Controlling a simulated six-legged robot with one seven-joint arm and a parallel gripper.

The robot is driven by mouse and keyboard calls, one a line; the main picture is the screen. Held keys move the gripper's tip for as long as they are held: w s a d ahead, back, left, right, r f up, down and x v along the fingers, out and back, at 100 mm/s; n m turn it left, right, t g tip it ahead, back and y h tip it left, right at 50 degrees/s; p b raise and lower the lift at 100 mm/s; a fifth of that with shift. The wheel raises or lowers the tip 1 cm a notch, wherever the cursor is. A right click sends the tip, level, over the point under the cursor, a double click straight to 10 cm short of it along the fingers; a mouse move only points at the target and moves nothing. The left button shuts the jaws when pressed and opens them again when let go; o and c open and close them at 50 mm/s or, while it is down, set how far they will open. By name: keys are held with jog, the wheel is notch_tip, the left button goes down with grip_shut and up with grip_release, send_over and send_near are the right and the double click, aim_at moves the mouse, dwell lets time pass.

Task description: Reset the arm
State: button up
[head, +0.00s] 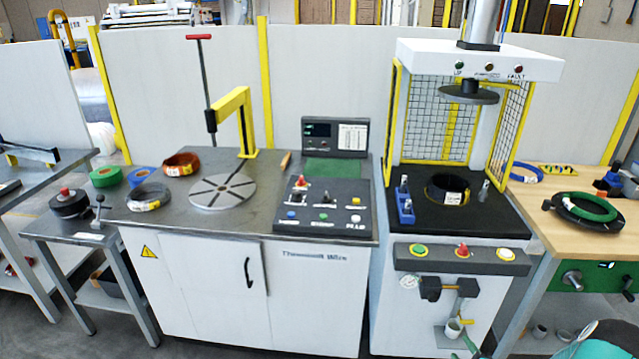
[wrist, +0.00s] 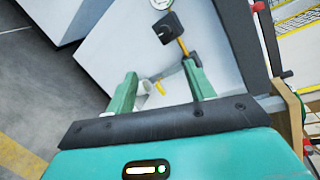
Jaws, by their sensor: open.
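My gripper (wrist: 160,90) shows in the wrist view with two green fingers spread apart and nothing between them. The wrist view is tilted; beyond the fingers are the white front of the press cabinet (wrist: 120,65) and its black valve block (wrist: 168,27). In the head view, only a teal and dark part of my arm shows at the bottom right corner, in front of the press and the wooden bench. The fingers appear apart from the cabinet.
The press (head: 450,225) holds a dark coil (head: 447,188) under its round plate. The winding table (head: 183,232) carries a grey disc (head: 223,191), coils and a control panel (head: 323,206). A wooden bench (head: 560,238) holds a green coil (head: 588,207). Grey floor is open at the wrist view's left.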

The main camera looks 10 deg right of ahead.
jog(key=w+a+r+n+g, duration=0.15)
jog(key=w+r+n, duration=0.25)
jog(key=r, duration=0.4)
jog(key=w+a+r+n+g, duration=0.1)
jog(key=w+r+n+g, duration=0.25)
jog(key=r, duration=0.45)
jog(key=a+r+n+g+h, duration=0.15)
jog(key=a+r+n, duration=0.55)
jog(key=r, duration=0.7)
jog(key=s+a+r+n, duration=0.1)
jog(key=s+a+r, duration=0.3)
jog(key=a+r, duration=0.35)
jog(key=s+a+r+n+g+y, duration=0.1)
jog(key=s+a+r+n, duration=0.3)
jog(key=s+a, duration=0.5)
jog(key=s+a+r+n+g+y, duration=0.2)
jog(key=s+a+r+n, duration=0.1)
jog(key=s+a, duration=0.7)
jog(key=shift+s+a+r+n, duration=0.3)
jog(key=shift+s+r+n, duration=0.1)
jog(key=shift+s+n, duration=0.3)
